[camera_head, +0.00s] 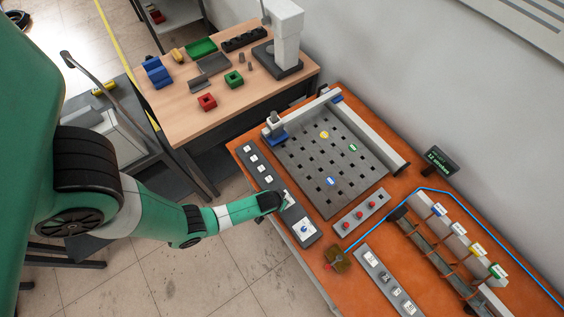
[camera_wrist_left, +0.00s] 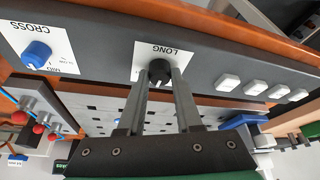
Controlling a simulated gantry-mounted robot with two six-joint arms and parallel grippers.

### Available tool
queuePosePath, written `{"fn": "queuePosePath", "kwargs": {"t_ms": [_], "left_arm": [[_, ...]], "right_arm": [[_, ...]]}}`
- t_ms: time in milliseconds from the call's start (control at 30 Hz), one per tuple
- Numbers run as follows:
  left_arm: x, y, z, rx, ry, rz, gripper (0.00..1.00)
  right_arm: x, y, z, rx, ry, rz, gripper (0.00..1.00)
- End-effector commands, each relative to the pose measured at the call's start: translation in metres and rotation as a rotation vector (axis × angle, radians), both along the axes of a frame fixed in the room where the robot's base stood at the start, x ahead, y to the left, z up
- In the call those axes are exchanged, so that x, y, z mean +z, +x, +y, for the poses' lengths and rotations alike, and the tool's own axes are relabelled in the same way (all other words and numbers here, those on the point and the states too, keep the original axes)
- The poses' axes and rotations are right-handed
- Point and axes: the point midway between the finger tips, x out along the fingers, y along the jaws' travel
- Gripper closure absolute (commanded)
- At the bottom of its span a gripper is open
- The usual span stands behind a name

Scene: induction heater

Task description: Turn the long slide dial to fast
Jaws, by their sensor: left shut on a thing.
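The long slide dial (camera_wrist_left: 159,70) is a black knob on a white label marked LONG, in the left wrist view. My left gripper (camera_wrist_left: 160,80) has one finger on each side of the knob and is shut on it. The fingers cover part of the label, and I cannot read the dial's setting. In the head view my left gripper (camera_head: 283,199) reaches down to the grey control panel (camera_head: 264,182), and the knob is hidden there. My right gripper is not in view.
A blue CROSS dial (camera_wrist_left: 37,54) sits beside the LONG dial, and white buttons (camera_wrist_left: 228,82) lie on its other side. A perforated grey plate (camera_head: 325,165) stands behind the panel. A small panel with red knobs (camera_head: 360,213) and a sign (camera_head: 437,160) are to the right.

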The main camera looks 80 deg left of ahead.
Motion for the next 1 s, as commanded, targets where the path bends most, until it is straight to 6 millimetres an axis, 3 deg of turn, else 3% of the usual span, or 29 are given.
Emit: {"fn": "queuePosePath", "kwargs": {"t_ms": [467,1000], "left_arm": [[0.000,-0.002,0.003,-0.341,-0.002,-0.002,1.00],[-0.001,-0.001,0.006,-0.819,-0.001,-0.001,1.00]], "right_arm": [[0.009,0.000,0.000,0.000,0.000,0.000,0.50],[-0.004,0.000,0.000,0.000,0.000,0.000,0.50]]}}
